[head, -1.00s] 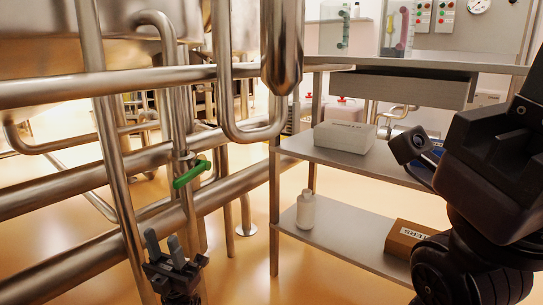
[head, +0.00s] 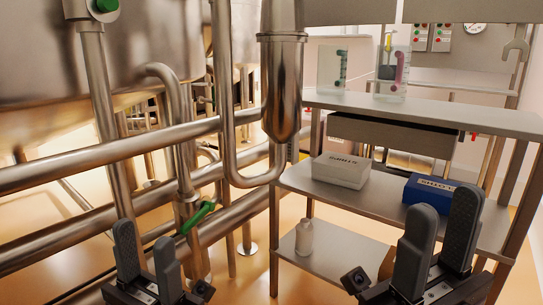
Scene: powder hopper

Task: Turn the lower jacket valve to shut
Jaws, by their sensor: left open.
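The lower jacket valve has a green lever handle (head: 197,217) on a vertical steel pipe, left of centre in the head view. The lever slants from lower left to upper right. My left gripper (head: 147,250) is open and empty, to the lower left of the lever in the picture. Its right finger shows close to the lever's lower end, but a gap remains between them in the picture. My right gripper (head: 438,240) is open and empty at the lower right, in front of the shelves and well away from the valve.
Thick steel pipes (head: 110,152) cross around the valve. A steel shelf unit (head: 420,118) stands to the right, with a white box (head: 341,170), a blue box (head: 428,190) and a white bottle (head: 304,238). Another green part (head: 105,5) shows at the top left.

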